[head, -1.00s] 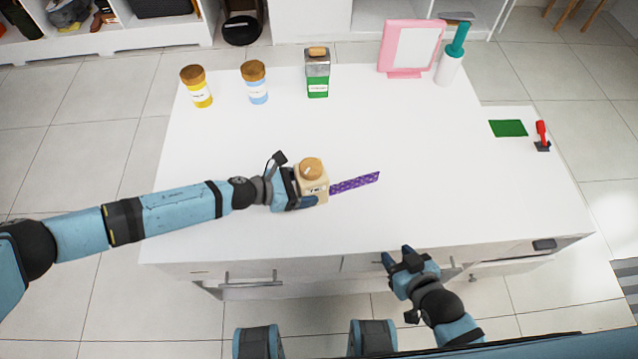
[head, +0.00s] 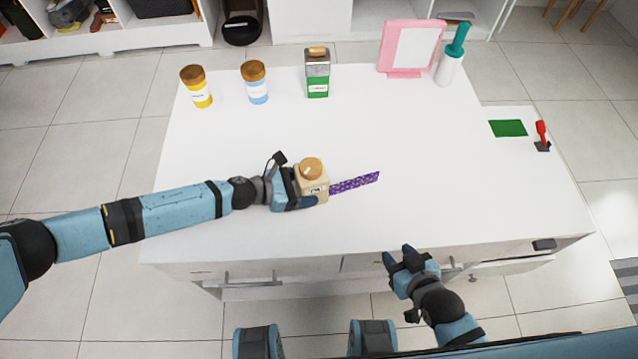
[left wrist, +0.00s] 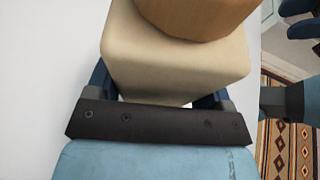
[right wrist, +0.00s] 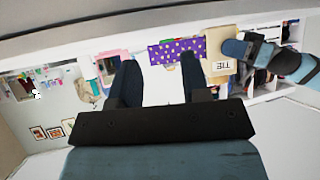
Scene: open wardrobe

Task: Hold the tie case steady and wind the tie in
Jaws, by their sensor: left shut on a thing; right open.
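The tie case (head: 315,186) is a cream box with a round wooden knob (head: 311,168) on top, standing on the white table. My left gripper (head: 301,190) is shut on the case from its left side; the left wrist view shows the case (left wrist: 175,65) between the fingers. The purple patterned tie (head: 356,183) sticks out of the case's right side and lies extended to the right. My right gripper (head: 396,256) is open and empty near the table's front edge, apart from the case. In the right wrist view, the tie (right wrist: 176,50) and the case's label (right wrist: 228,68) show beyond its fingers.
On the white table (head: 450,200), a yellow jar (head: 197,88), a blue jar (head: 256,84) and a green-and-grey container (head: 317,75) stand at the back. A pink frame (head: 408,48) and a teal-topped bottle (head: 452,58) stand at the back right.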

